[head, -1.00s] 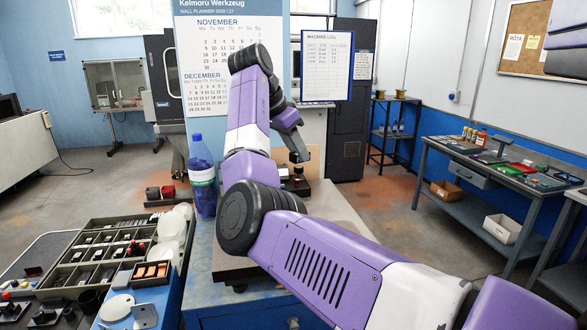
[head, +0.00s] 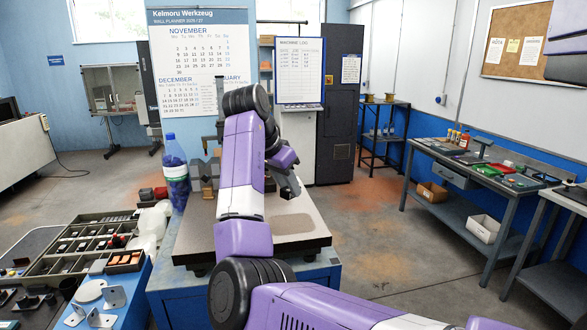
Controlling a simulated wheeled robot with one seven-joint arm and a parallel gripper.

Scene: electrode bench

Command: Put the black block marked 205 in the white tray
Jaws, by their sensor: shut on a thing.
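My gripper (head: 291,188) shows small beyond the purple forearm, over the granite-topped blue bench. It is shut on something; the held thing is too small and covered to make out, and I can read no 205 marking. Dark shapes show just left of the gripper, partly behind my arm, and I cannot tell what they are. A white open box (head: 484,229) sits on the lower shelf of the right-hand workbench; I cannot tell whether it is the white tray. No other white tray shows clearly.
A blue bottle (head: 176,177) stands at the granite plate's (head: 305,238) left edge. A compartment tray (head: 62,262) with small parts lies at the left. The right workbench (head: 470,165) carries bottles and coloured boxes. The granite plate's right front is bare.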

